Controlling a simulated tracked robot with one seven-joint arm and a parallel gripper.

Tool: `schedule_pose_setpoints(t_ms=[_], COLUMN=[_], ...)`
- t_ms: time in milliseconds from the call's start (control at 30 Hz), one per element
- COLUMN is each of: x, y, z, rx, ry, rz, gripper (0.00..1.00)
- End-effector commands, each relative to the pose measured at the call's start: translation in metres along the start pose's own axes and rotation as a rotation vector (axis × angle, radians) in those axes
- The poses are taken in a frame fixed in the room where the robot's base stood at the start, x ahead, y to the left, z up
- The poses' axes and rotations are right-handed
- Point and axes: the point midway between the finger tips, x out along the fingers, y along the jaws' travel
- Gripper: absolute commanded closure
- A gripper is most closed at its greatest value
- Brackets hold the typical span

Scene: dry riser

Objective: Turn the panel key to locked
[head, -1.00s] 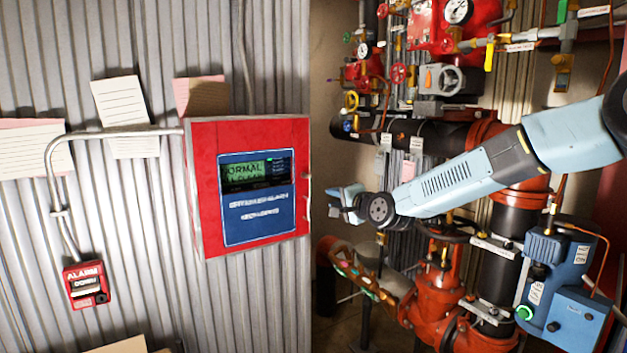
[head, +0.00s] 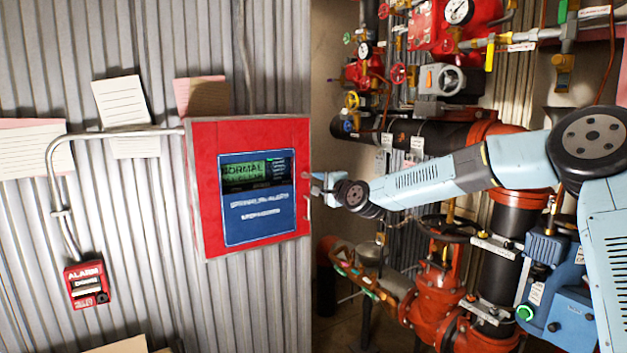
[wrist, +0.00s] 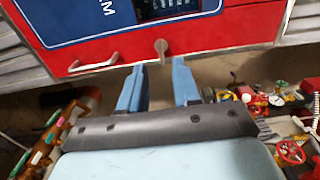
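The red alarm panel (head: 208,225) with a blue face and a lit display hangs on the corrugated wall in the head view.
Red and black pipework (head: 430,135) with valves and gauges fills the right behind my arm. A red alarm call point (head: 87,284) is on the wall at lower left.

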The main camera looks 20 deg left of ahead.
Motion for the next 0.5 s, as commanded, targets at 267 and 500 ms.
schedule_pose_setpoints(t_ms=[267, 500], x=[0.039, 0.055], y=[0.0, 0.0], z=[0.001, 0.0], rx=[0.002, 0.001], ry=[-0.001, 0.0], rz=[-0.001, 0.0], gripper=[0.68, 0.68])
